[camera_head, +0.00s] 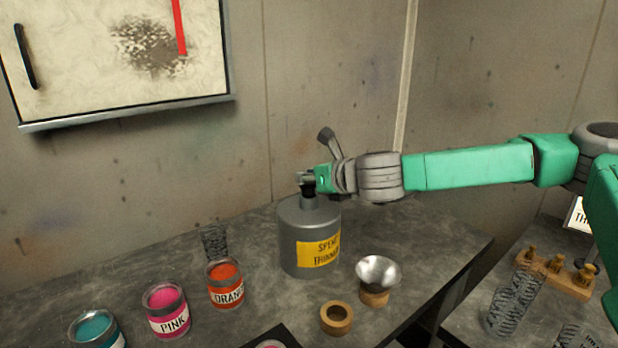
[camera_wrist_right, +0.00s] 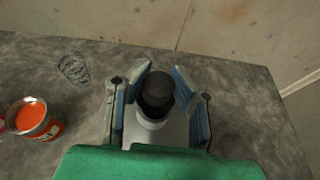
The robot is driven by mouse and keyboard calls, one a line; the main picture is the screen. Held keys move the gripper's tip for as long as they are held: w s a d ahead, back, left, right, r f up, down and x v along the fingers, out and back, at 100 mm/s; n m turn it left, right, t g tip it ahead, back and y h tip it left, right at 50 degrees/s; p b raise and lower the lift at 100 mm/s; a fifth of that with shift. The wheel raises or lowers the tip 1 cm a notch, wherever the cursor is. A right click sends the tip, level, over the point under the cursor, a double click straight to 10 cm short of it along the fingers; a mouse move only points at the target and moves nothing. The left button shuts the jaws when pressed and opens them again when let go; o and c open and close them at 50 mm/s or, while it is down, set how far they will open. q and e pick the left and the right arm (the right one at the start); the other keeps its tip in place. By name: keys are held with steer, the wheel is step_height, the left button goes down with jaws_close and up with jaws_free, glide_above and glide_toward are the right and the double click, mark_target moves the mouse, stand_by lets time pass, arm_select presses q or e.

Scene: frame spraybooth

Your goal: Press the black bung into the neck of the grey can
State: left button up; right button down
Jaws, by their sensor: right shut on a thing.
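The grey can (camera_head: 296,252) stands upright on the bench in the head view, with a yellow label reading "SPENT THINNER". Its top (camera_wrist_right: 172,133) shows below the bung in the right wrist view. My right gripper (camera_head: 308,178) is over the can's neck and shut on the black bung (camera_head: 308,189). In the right wrist view the bung (camera_wrist_right: 157,92) sits between the blue-padded fingers, lined up over the neck (camera_wrist_right: 149,122). The bung's lower end meets the neck; how deep it sits I cannot tell. My left gripper is not in view.
Open orange (camera_head: 226,292), pink (camera_head: 168,322) and teal (camera_head: 95,332) paint tins stand left of the can. A metal funnel (camera_head: 378,270) and a wooden ring (camera_head: 336,318) lie in front right. A mesh cup (camera_head: 214,242) stands behind the orange tin.

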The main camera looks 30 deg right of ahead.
steer(key=shift+f+b, duration=1.15)
steer(key=c, duration=1.3)
jaws_free()
steer(key=shift+c, duration=0.2)
steer(key=shift+r, duration=0.1)
steer(key=shift+s+r, duration=0.1)
steer(key=shift+s, duration=0.25)
steer(key=v, duration=1.1)
steer(key=shift+s, duration=0.1)
